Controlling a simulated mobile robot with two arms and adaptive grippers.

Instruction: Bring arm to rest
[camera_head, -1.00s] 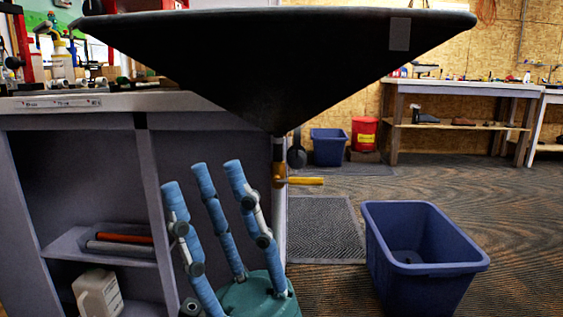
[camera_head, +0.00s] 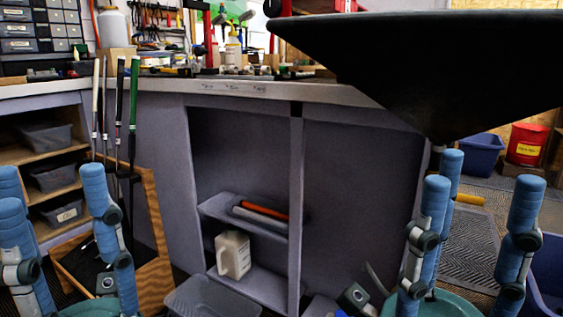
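My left gripper (camera_head: 55,195) is at the lower left of the head view, with its blue fingers upright and spread apart. Nothing is between them. My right gripper (camera_head: 480,180) is at the lower right, also with blue fingers upright and spread apart, and empty. Several golf clubs (camera_head: 134,100) with white, dark and green grips stand upright in a wooden stand (camera_head: 152,225) behind and to the right of the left gripper. Their lower ends are partly hidden. Neither gripper touches a club.
A grey workbench (camera_head: 245,95) with open shelves runs across the middle; a white jug (camera_head: 233,253) sits inside. A large black cone-shaped object (camera_head: 430,70) hangs over the right side. A blue bin (camera_head: 547,280) is at the right edge. A clear tub (camera_head: 215,300) lies low in front.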

